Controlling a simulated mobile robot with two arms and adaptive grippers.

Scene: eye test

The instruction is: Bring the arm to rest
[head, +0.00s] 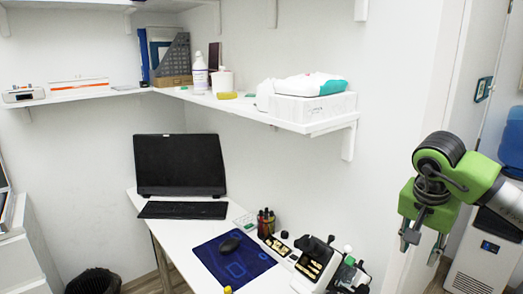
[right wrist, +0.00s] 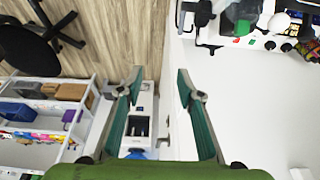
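My right gripper (head: 421,246) hangs at the right side of the head view, at the end of a green and grey arm, with its fingers pointing down. Its two fingers stand apart with nothing between them. The right wrist view also shows the right gripper (right wrist: 159,76) open and empty, over the floor and the edge of a white surface. It touches nothing that I can see. My left gripper is not in view.
A white desk (head: 180,235) holds a monitor (head: 180,164), a keyboard (head: 183,210), a blue mouse pad (head: 232,262) and small tools. A loaded wall shelf (head: 318,125) juts out left of my right arm. A water dispenser (head: 487,250) stands behind the arm.

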